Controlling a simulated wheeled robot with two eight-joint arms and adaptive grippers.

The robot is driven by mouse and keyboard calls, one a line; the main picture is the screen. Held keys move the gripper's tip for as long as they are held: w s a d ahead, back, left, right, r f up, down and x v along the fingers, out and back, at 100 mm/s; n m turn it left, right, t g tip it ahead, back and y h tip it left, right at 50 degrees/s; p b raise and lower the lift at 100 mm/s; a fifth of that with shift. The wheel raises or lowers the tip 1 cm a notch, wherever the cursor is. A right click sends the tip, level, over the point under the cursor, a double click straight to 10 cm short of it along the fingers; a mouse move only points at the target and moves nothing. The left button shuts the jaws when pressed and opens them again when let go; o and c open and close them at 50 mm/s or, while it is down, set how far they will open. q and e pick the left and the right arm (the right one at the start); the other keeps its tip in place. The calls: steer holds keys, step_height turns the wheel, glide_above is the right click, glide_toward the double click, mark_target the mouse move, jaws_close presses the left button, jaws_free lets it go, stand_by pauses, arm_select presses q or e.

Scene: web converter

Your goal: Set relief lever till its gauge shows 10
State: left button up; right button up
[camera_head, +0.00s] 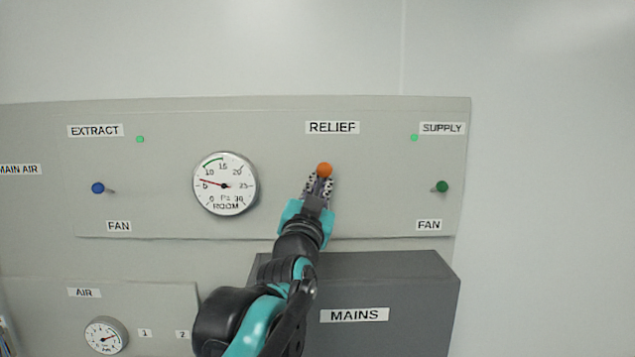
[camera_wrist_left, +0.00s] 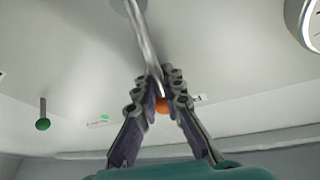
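The relief lever is a metal rod with an orange knob (camera_head: 324,169), under the RELIEF label (camera_head: 332,128). My left gripper (camera_head: 320,184) is at the knob, with its fingers on either side of the lever. In the left wrist view, the fingertips (camera_wrist_left: 160,92) close in around the metal rod (camera_wrist_left: 146,42), and the orange knob (camera_wrist_left: 163,106) shows between the fingers. Finger contact is partly hidden. The round ROOM gauge (camera_head: 225,198) is left of the lever; its red needle points left and slightly up, near 5. My right gripper is not in view.
A blue-knobbed fan lever (camera_head: 98,188) is at the left and a green-knobbed one (camera_head: 441,187) at the right. A dark grey MAINS box (camera_head: 400,285) juts out below the relief lever. A small AIR gauge (camera_head: 106,337) is at lower left.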

arm_select(q)
steer(key=o, duration=0.4)
steer(key=shift+r, duration=0.2)
steer(key=shift+c, duration=0.2)
steer(key=shift+s+d, duration=0.15)
steer(key=shift+s, duration=0.15)
steer(key=shift+s+f, duration=0.25)
steer(key=shift+s, duration=0.05)
steer(key=v, duration=1.1)
